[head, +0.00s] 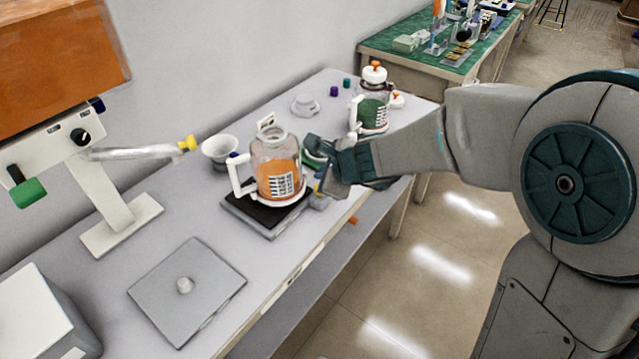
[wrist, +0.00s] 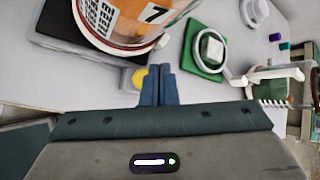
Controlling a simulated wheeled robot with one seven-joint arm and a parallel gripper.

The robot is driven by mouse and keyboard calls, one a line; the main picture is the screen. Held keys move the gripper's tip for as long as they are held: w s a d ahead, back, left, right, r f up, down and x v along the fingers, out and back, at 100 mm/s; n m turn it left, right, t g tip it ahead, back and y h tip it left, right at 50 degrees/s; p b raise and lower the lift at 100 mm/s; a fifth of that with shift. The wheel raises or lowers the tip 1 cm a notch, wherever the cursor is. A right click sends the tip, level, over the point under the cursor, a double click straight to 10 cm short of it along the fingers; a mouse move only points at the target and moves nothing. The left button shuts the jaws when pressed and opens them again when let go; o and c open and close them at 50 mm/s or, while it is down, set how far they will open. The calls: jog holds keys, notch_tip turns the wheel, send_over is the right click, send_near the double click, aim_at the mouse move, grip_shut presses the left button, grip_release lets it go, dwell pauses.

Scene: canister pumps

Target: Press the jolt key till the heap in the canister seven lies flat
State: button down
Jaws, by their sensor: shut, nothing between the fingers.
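The canister seven (head: 275,168) is a clear jar with orange contents, a white base and a white side handle, standing on a black-topped device (head: 250,215). The wrist view shows its label with a 7 (wrist: 153,13). The top of the orange heap is too small to tell whether it is flat or sloped. A yellow key (wrist: 139,78) sits on a small grey block at the device's side, partly hidden by my fingers. My gripper (wrist: 157,70) is shut and empty, its tips right beside the yellow key; I cannot tell whether they touch it.
A second canister (head: 373,112) with green contents stands farther back. A green pad with a white ring (wrist: 205,50) lies near my fingers. A white funnel (head: 220,149), a grey plate with a knob (head: 187,287) and a stand with a lamp-like arm (head: 120,215) share the bench.

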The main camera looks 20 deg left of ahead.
notch_tip(320, 180, up, 4)
jog(key=p, duration=0.3)
jog(key=shift+r, duration=0.1)
dwell(0.5)
jog(key=s+d+r+n+g+h+p, duration=0.1)
jog(key=s+d+r+n+h+p, duration=0.1)
jog(key=s+d+n, duration=0.3)
jog(key=s+d+r+n+g+h+p, duration=0.1)
jog(key=s+d+n, duration=0.5)
jog(key=d, duration=0.8)
jog(key=s+d+r+n+g+h+p, duration=0.1)
jog(key=s+d+r+n+h, duration=0.3)
jog(key=d, duration=0.5)
jog(key=s+r+n+p, duration=0.1)
jog(key=s+n, duration=0.1)
jog(key=s, duration=0.1)
jog(key=shift+s+d+r+p, duration=0.15)
jog(key=shift+d+r+p, duration=0.15)
jog(key=shift+d+r, duration=0.1)
dwell(0.4)
